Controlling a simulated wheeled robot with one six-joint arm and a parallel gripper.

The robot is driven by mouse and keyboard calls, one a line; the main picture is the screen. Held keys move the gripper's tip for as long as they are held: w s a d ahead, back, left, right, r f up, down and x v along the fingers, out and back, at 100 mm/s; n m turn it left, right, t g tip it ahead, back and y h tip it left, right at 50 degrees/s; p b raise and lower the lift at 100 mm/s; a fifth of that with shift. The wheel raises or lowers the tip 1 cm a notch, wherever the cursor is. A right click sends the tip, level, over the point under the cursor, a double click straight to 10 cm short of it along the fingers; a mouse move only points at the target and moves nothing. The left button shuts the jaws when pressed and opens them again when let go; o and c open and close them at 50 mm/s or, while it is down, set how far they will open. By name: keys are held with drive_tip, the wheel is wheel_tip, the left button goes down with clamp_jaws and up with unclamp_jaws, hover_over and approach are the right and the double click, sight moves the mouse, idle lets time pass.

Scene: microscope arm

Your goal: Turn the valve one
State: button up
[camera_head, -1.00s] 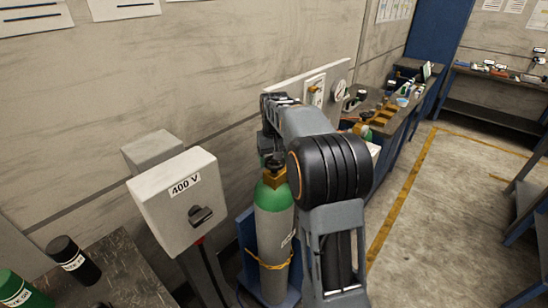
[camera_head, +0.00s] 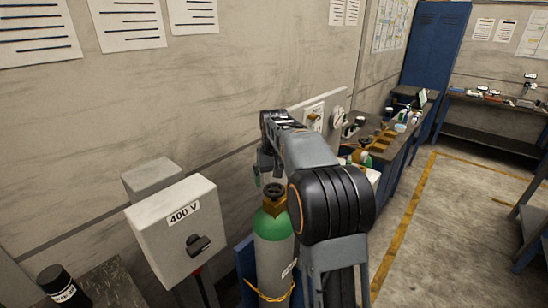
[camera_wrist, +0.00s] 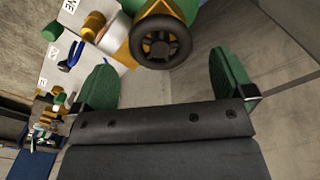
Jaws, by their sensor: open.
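A green-topped grey gas cylinder (camera_head: 273,245) stands upright in a blue holder, with a brass valve and dark handwheel (camera_head: 274,190) on top. In the wrist view a black handwheel (camera_wrist: 160,42) on a brass body lies beyond my fingertips, near top centre. A white wall panel (camera_head: 342,103) carries a brass fitting (camera_head: 313,122) and a round gauge (camera_head: 337,117). The wrist view shows a blue lever (camera_wrist: 72,55) and partly cut-off lettering; I cannot read which is valve one. My gripper (camera_wrist: 166,83) is open and empty, its green-padded fingers apart; it hangs near the cylinder top (camera_head: 267,171).
A grey 400 V switch box (camera_head: 170,228) stands left of the cylinder. A dark table with a black canister (camera_head: 60,285) is at lower left. A cluttered bench (camera_head: 400,140) runs along the wall at right. Open floor (camera_head: 440,230) lies right of my arm.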

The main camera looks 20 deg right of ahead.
sight(274, 189)
wheel_tip(274, 189, up, 10)
drive_tip(key=shift+r+p, duration=0.25)
drive_tip(key=shift+p, duration=0.15)
